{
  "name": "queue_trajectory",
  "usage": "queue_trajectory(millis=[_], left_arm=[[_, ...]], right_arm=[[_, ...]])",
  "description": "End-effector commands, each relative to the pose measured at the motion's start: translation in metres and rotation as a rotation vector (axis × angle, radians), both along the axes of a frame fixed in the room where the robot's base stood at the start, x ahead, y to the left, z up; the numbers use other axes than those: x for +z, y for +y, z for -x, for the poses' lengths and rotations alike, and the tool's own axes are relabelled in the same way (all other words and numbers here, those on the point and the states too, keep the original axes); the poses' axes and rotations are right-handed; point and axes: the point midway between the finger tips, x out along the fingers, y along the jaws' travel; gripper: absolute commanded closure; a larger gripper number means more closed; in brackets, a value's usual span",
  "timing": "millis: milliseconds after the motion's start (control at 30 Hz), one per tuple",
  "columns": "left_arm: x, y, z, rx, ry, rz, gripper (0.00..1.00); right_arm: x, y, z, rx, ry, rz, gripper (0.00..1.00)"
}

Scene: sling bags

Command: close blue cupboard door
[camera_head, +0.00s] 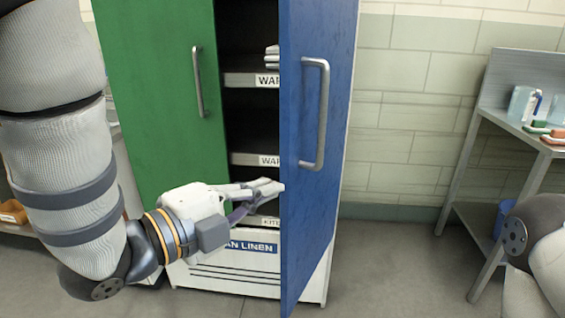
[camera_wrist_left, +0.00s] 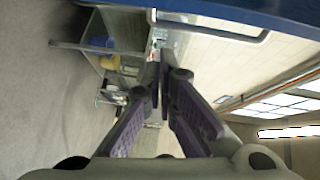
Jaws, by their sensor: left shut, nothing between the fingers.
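The blue cupboard door (camera_head: 308,130) stands open in the head view, swung out toward me on the right of the cupboard. It has a grey vertical handle (camera_head: 324,115). The green door (camera_head: 160,90) on the left covers its half of the cupboard. My left gripper (camera_head: 280,187) is shut and empty, with its fingertips at the left edge of the blue door; I cannot tell whether they touch it. In the left wrist view the gripper (camera_wrist_left: 160,75) has its fingers together, and the blue door (camera_wrist_left: 250,15) runs along the top edge. My right gripper is not in view.
Labelled shelves (camera_head: 250,158) show in the opening, with a white stack on the top one. A white linen bin front (camera_head: 235,262) is below. A metal workbench (camera_head: 500,115) with bottles stands at the right. The floor (camera_head: 390,270) between is clear.

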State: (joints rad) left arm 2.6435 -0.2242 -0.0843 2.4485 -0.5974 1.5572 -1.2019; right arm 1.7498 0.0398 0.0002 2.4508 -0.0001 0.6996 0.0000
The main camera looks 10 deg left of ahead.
Motion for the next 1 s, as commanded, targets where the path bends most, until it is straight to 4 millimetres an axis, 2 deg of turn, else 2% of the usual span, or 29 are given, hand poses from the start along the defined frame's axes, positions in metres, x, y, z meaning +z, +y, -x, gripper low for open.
queue_trajectory(millis=[33, 133, 267, 633, 800, 1000], left_arm=[[0.02, -0.006, 0.003, -0.034, -0.081, -0.028, 1.0], [0.035, -0.013, 0.004, -0.067, -0.159, -0.055, 1.0], [0.035, -0.025, -0.009, -0.07, -0.161, -0.056, 1.0], [0.035, -0.077, -0.07, -0.065, -0.157, -0.052, 1.0], [0.035, -0.052, -0.081, -0.061, -0.155, -0.053, 1.0], [0.035, -0.04, -0.085, -0.064, -0.154, -0.053, 1.0]], right_arm=[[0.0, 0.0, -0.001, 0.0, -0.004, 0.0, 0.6], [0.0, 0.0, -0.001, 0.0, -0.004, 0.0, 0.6], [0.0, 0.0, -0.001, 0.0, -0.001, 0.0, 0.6], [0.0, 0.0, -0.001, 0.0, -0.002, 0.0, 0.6], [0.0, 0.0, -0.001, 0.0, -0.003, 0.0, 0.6], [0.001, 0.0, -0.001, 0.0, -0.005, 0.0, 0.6]])
